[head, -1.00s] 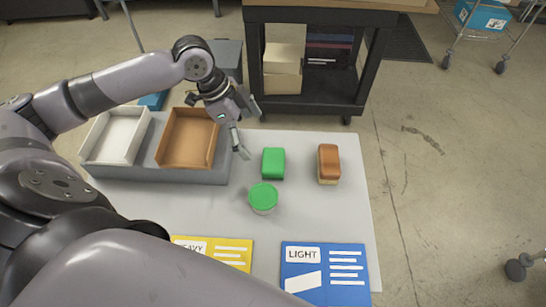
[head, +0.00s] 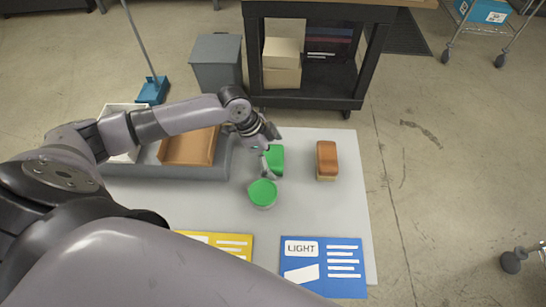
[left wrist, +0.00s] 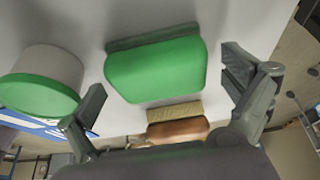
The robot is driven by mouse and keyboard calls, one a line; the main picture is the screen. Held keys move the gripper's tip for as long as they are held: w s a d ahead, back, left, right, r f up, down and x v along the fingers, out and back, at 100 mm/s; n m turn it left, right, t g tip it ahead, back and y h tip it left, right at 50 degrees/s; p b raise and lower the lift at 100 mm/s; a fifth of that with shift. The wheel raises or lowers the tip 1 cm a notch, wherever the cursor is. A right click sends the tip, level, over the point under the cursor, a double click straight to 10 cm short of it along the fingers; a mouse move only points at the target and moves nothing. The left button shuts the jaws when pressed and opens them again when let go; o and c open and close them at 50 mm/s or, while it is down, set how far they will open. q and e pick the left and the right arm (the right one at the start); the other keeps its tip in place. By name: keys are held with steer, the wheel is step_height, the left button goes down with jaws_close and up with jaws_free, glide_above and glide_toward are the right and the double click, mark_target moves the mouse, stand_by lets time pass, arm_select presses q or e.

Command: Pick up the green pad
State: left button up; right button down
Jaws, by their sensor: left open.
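The green pad (head: 278,161) is a small rounded block on the grey table, partly hidden behind my left gripper in the head view. My left gripper (head: 271,152) is open over it. In the left wrist view the pad (left wrist: 156,70) lies between the two spread fingers (left wrist: 165,84), with a visible gap on each side. I cannot tell how high the fingers are above the table. My right gripper is not in view.
A round tub with a green lid (head: 262,193) stands close in front of the pad. A brown-topped block (head: 327,160) stands to the right. A brown tray (head: 188,148) and a white tray (head: 125,157) are at left. A blue LIGHT card (head: 323,267) and a yellow card (head: 230,246) lie in front.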

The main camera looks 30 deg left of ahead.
mark_target(273, 156)
arm_select(q)
steer(key=shift+c, duration=0.5)
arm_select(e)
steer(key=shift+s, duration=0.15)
arm_select(q)
steer(key=c, duration=1.2)
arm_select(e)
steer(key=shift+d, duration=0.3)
arm_select(q)
steer(key=shift+o, duration=0.2)
steer(key=shift+r, duration=0.1)
step_height(273, 156, up, 20)
steer(key=b, duration=0.1)
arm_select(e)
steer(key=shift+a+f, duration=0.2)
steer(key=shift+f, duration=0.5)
arm_select(q)
steer(key=o, duration=0.7)
steer(key=shift+c, duration=0.2)
steer(key=c, duration=0.5)
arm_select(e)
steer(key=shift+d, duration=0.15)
